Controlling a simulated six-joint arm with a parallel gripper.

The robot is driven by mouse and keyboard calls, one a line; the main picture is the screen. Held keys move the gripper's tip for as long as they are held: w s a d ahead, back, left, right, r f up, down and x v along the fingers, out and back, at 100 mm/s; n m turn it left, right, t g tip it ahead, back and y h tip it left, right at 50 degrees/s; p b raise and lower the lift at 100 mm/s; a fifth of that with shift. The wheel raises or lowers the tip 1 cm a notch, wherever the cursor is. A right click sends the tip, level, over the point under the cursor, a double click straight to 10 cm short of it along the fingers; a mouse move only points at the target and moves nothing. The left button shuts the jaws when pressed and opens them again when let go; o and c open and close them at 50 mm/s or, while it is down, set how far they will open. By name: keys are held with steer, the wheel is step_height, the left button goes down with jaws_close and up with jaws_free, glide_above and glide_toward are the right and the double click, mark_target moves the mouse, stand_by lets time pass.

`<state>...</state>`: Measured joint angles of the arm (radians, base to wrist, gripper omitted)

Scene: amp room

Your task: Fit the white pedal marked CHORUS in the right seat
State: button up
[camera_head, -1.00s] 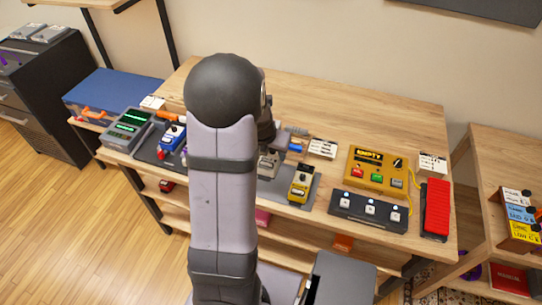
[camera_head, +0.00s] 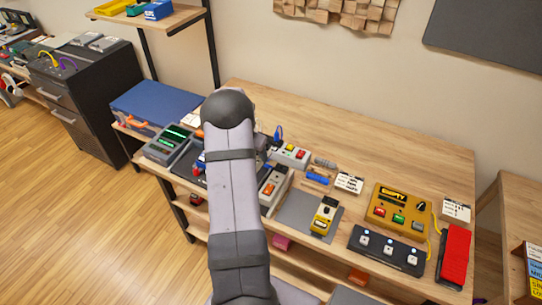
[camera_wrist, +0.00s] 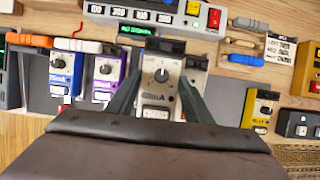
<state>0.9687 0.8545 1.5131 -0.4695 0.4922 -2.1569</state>
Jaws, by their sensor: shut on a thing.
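My gripper (camera_wrist: 161,80) is shut on a white pedal (camera_wrist: 155,95) with a dark knob, seen from above in the wrist view. Its marking is too small to read as CHORUS. A blue pedal (camera_wrist: 65,72) and a purple pedal (camera_wrist: 107,72) stand left of the held pedal. A yellow pedal (camera_head: 324,215) stands on the right end of the grey mat (camera_head: 293,211). I cannot tell the outline of the right seat, nor whether the held pedal touches the surface beneath.
A white box with coloured buttons (camera_head: 290,154) stands behind. A white unit with an orange part (camera_head: 273,186) is right of my arm. A gold box (camera_head: 397,208), a black footswitch (camera_head: 385,249) and a red pedal (camera_head: 455,254) lie to the right. The mat's middle is bare.

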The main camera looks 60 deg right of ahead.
steer(key=shift+w, duration=0.6)
steer(key=shift+f, duration=0.15)
step_height(320, 180, down, 5)
steer(key=b, duration=0.5)
steer(key=shift+r, duration=0.2)
steer(key=shift+f+b, duration=0.45)
steer(key=shift+f, duration=0.55)
steer(key=shift+p, duration=0.5)
steer(key=shift+f, duration=0.95)
stand_by(2.0)
